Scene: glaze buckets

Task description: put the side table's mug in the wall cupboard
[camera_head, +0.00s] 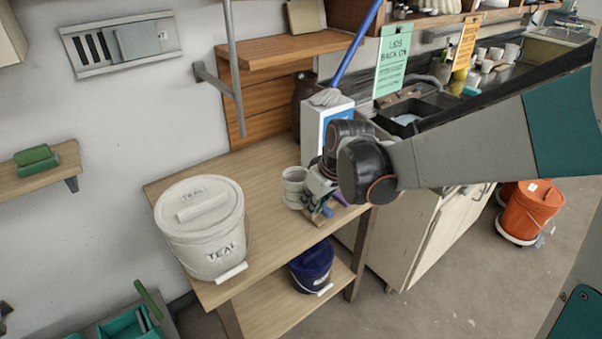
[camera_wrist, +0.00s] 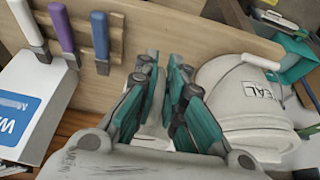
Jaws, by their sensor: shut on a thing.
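My gripper (camera_head: 312,192) is low over the wooden side table (camera_head: 262,160), at its right part. In the head view the off-white mug (camera_head: 293,186) is at the fingertips, upright or nearly so. In the wrist view the teal fingers of my gripper (camera_wrist: 165,112) are shut on a pale thing (camera_wrist: 153,122) that fits the mug. The fingers hide most of it there. Whether the mug touches the table top I cannot tell. I cannot make out for sure which thing is the wall cupboard.
A white bucket marked TEAL (camera_head: 203,230) stands on the table's left part. A white-and-blue box (camera_head: 313,122) stands behind my gripper. A dark blue bucket (camera_head: 312,265) is on the lower shelf. A wooden wall shelf (camera_head: 285,50) hangs above. An orange bucket (camera_head: 530,210) stands at right.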

